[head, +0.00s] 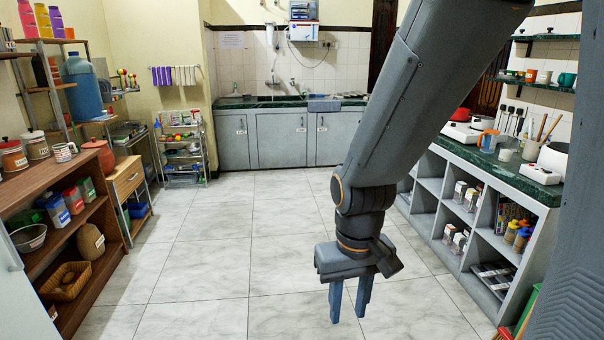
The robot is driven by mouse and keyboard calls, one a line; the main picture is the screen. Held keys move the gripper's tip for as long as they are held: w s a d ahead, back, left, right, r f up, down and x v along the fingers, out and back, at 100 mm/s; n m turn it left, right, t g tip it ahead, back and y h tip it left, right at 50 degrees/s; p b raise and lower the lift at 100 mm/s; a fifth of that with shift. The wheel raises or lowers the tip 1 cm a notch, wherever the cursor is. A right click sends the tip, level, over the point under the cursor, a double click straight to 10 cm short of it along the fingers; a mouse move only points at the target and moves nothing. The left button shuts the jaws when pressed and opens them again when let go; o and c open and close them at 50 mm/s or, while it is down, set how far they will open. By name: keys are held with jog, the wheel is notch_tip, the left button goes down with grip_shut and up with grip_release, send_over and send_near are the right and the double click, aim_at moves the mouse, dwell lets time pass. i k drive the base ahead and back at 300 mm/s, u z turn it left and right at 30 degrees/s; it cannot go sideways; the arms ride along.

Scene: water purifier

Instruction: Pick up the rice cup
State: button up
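My gripper (348,312) hangs in the middle of the head view, pointing down over the tiled floor. Its two fingers are apart with nothing between them. No cup is clearly marked as the rice cup. A small whitish cup (506,155) stands on the right counter, far to the right of my gripper. A patterned mug (64,152) stands on top of the left wooden shelf. I cannot tell which of these, if either, is the rice cup.
The right counter (485,172) has a dark green top with cookers, a jug and utensils. The left wooden shelf (25,183) holds jars, boxes and a basket. A sink counter (280,138) and a wire rack (183,150) stand at the back. The floor (215,240) between them is clear.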

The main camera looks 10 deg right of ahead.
aim_at(505, 154)
jog(key=z, duration=0.2)
jog(key=i, duration=1.55)
jog(key=z, duration=1.65)
jog(key=i, duration=1.2)
jog(key=z, duration=0.85)
